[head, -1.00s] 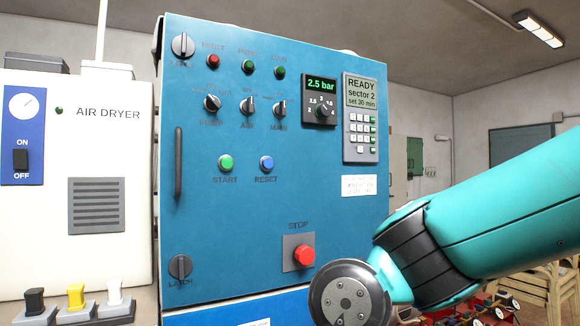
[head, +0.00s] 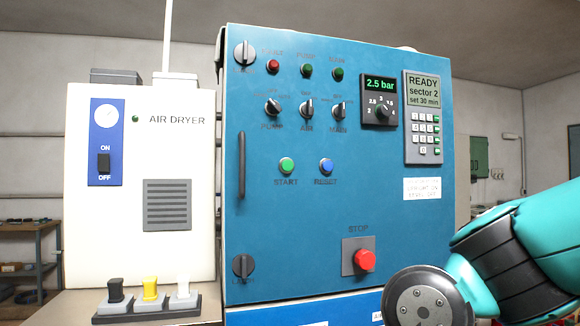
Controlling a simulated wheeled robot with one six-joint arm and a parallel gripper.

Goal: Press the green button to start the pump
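The green START button (head: 287,166) sits on the blue control cabinet door (head: 300,225), left of the blue RESET button (head: 326,167). It is in plain view with nothing in front of it. The display (head: 422,91) reads READY, sector 2, set 30 min, and the pressure readout (head: 380,85) shows 2.5 bar. My teal arm comes in at the lower right, in front of the cabinet's lower right corner. My gripper itself is out of view.
A red STOP button (head: 365,260) sticks out low on the door, close to my arm in the picture. Three selector knobs and a door handle (head: 242,165) also project. The white air dryer (head: 150,245) stands at left, with a block of three switches (head: 148,300) before it.

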